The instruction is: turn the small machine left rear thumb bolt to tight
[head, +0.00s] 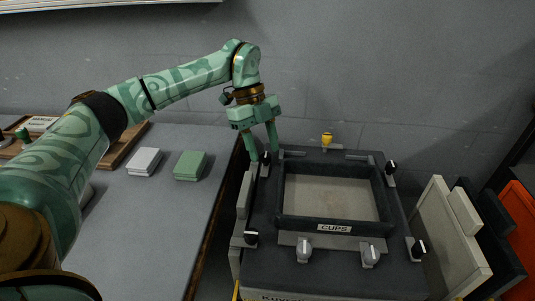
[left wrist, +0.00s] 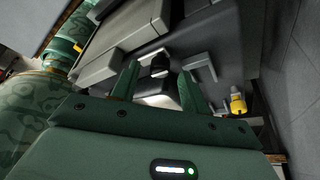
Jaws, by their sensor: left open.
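The small machine (head: 330,272) is a dark box with a recessed tray labelled CUPS, and black thumb bolts stand near its corners. The left rear thumb bolt (head: 265,158) has a black head and sits at the machine's far left corner. My left gripper (head: 264,156) points down over that corner, open, with one finger on each side of the bolt. In the left wrist view, the black bolt head (left wrist: 160,65) shows between the two fingertips (left wrist: 160,72). I cannot tell whether the fingers touch it. My right gripper is not in view.
A yellow-topped fitting (head: 327,140) stands at the machine's back edge. Grey knobs (head: 304,249) are at its front. A grey table (head: 150,215) on the left holds a white block (head: 144,162) and a green block (head: 190,166). Upright panels (head: 450,240) stand close on the right.

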